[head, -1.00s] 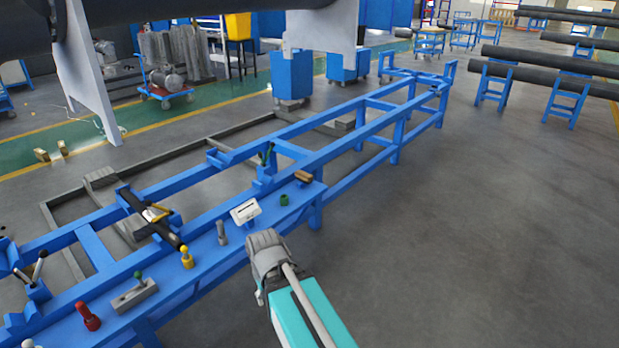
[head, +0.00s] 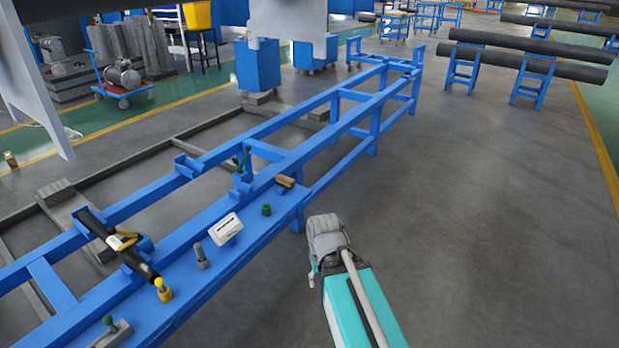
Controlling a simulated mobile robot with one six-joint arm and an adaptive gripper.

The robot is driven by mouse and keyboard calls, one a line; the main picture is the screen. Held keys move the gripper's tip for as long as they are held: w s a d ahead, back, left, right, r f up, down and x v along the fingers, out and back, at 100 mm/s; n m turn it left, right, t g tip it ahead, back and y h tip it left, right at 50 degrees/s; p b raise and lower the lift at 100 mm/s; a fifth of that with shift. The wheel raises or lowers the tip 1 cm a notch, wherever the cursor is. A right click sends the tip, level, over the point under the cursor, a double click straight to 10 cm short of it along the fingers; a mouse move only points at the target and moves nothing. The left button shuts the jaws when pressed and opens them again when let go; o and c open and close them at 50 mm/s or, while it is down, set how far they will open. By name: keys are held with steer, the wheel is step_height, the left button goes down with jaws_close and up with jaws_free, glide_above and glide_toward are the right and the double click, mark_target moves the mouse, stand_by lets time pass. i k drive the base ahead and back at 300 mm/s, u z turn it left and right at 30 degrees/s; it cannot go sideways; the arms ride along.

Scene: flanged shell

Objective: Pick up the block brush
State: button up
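A small tan-brown block (head: 285,182), which looks like the block brush, lies on the blue bench shelf (head: 190,300) near its far right end. It is small in view, so its bristles cannot be made out. The end of my arm, with my gripper (head: 312,274), is over the floor to the right of the shelf, nearer the camera than the block and apart from it. The grey wrist hides most of the fingers, so I cannot tell whether they are open.
On the shelf near the block are a green cylinder (head: 266,210), a white box-like item (head: 226,229), a grey upright part (head: 201,256) and a yellow part (head: 163,289). A long blue rail frame (head: 340,128) runs behind.

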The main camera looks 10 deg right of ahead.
mark_target(288, 183)
steer(key=z, duration=0.5)
steer(key=i, duration=2)
steer(key=u, duration=0.65)
steer(key=k, duration=0.9)
steer(key=u, duration=0.15)
steer(key=i, duration=0.3)
